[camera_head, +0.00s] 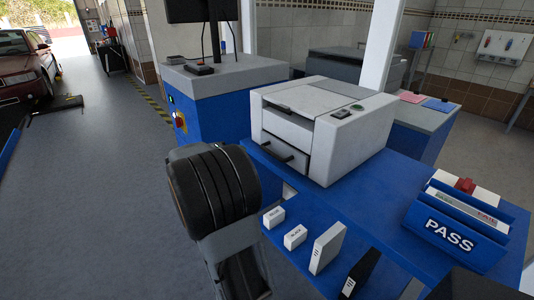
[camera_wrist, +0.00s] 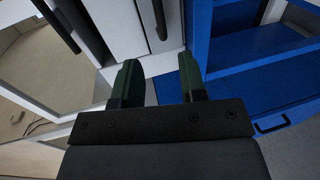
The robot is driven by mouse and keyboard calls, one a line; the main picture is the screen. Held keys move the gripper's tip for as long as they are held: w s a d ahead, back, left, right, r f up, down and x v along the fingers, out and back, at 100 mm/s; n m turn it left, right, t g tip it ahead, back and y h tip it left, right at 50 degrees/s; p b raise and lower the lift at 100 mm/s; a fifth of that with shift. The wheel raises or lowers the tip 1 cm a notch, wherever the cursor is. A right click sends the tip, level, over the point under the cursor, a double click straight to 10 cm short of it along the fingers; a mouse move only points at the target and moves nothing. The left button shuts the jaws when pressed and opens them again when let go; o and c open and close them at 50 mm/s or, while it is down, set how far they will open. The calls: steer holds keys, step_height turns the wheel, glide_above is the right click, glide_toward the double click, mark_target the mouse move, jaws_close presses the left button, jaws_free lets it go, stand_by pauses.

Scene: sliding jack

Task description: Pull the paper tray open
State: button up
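The printer (camera_head: 335,125) is a white-grey box on a blue bench. Its paper tray (camera_head: 290,158) is the low front panel with a dark bar handle (camera_head: 278,151); the tray looks flush with the front. In the wrist view the tray handle (camera_wrist: 160,18) shows at the top, on the white front. My gripper (camera_wrist: 158,80) is open and empty, with its two dark green fingers apart. The handle lies ahead of the fingertips, roughly in line with the gap, and not touching them. In the head view my arm hides the gripper.
The blue bench (camera_head: 375,200) carries several small white boxes (camera_head: 295,237) in front of the printer and a PASS tray (camera_head: 455,235) at the right. A blue cabinet (camera_head: 215,120) with a monitor stands behind left.

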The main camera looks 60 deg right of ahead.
mark_target(266, 151)
steer(key=p+x, duration=0.1)
steer(key=x, duration=1.1)
steer(key=shift+s+a, duration=0.1)
jaws_close()
